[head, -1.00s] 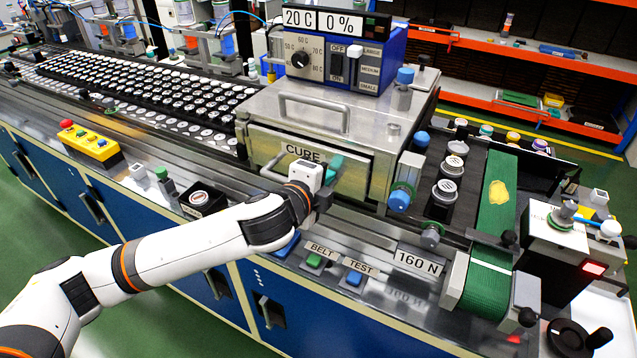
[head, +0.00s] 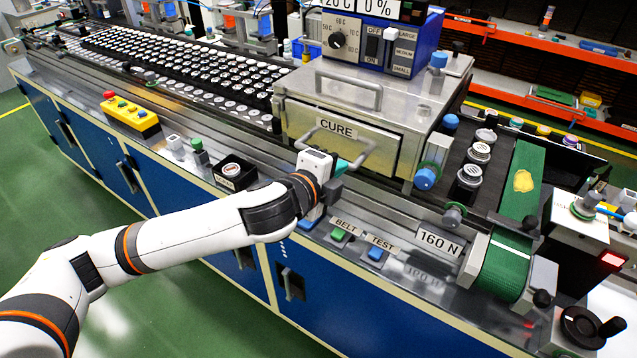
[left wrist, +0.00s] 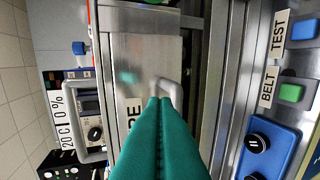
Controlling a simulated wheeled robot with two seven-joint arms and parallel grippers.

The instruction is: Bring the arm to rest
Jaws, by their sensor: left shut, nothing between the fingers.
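My left gripper (head: 343,168) is in front of the closed metal CURE oven (head: 350,140), close to the right end of its front handle. In the left wrist view its two teal fingers (left wrist: 160,105) are pressed together with nothing between them. The oven's front handle (left wrist: 170,92) shows just beyond the fingertips; I cannot tell if they touch it. The white left arm (head: 190,222) reaches in from the lower left. My right gripper is not in view.
The BELT and TEST buttons (head: 375,254) are on the ledge below the gripper. A blue pad with a dark round part (left wrist: 258,143) lies beside them. A green belt (head: 505,262) runs at right. A yellow button box (head: 131,113) stands at left. The green floor in front is clear.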

